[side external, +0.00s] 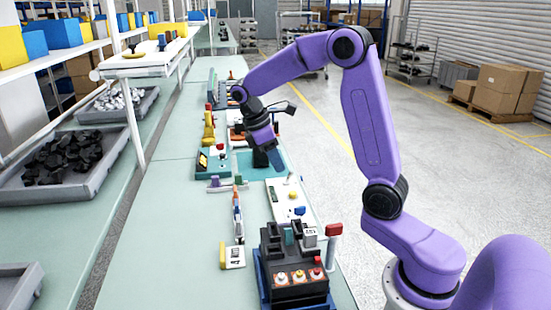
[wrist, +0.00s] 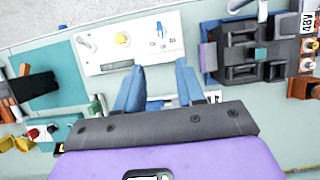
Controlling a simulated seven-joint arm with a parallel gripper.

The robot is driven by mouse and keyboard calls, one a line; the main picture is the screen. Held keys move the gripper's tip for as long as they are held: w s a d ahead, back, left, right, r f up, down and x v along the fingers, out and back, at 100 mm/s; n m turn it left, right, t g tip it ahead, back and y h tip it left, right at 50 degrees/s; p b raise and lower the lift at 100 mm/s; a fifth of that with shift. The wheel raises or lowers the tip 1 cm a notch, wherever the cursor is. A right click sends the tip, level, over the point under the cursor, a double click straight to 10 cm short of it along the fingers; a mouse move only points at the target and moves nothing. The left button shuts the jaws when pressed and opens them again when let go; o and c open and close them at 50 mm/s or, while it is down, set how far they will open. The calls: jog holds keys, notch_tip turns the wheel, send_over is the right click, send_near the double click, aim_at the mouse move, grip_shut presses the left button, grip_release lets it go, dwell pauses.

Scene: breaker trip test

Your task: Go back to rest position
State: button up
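My gripper (wrist: 160,70) shows in the wrist view with its two blue fingers apart and nothing between them. It hangs above the bench near the lower edge of a white panel (wrist: 128,38) with a yellow knob. In the side view my gripper (side external: 268,143) is over the middle of the bench, beyond the white panel (side external: 290,205). A dark breaker-like block (side external: 297,292) with several round buttons and a red-topped lever stands at the near end. This block (wrist: 250,72) is at the right in the wrist view. The fingertips are partly hidden in the side view.
A teal plate (wrist: 62,62) with a black part lies left in the wrist view. Several small fixtures line the bench (side external: 165,215). Shelves with grey bins (side external: 105,175) stand at the left. The floor (side external: 440,130) on the right is mostly open, with cardboard boxes (side external: 500,88) farther back.

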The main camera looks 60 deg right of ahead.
jog(key=s+a+t, duration=0.1)
jog(key=s+a, duration=0.2)
jog(key=a, duration=0.1)
jog(key=s+a+n+t, duration=0.1)
jog(key=s+a, duration=0.2)
jog(key=s, duration=0.1)
jog(key=s+a+n+y, duration=0.1)
jog(key=s+a, duration=0.2)
jog(key=a, duration=0.1)
jog(key=shift+s+a+f+t, duration=0.15)
jog(key=shift+s+a+t, duration=0.15)
jog(key=shift+s+t, duration=0.1)
jog(key=shift+n+y, duration=0.4)
jog(key=shift+y, duration=0.2)
jog(key=s, duration=0.2)
jog(key=s+a, duration=0.1)
jog(key=s, duration=0.1)
jog(key=s+a, duration=0.1)
jog(key=s, duration=0.1)
jog(key=shift+s+a+f, duration=0.1)
jog(key=shift+s+f, duration=0.05)
jog(key=shift+f, duration=0.2)
jog(key=s+f+y, duration=0.1)
jog(key=s, duration=0.7)
jog(key=shift+s+a+f+n+t, duration=0.15)
jog(key=shift+s+n+t, duration=0.15)
jog(key=shift+s+n, duration=0.1)
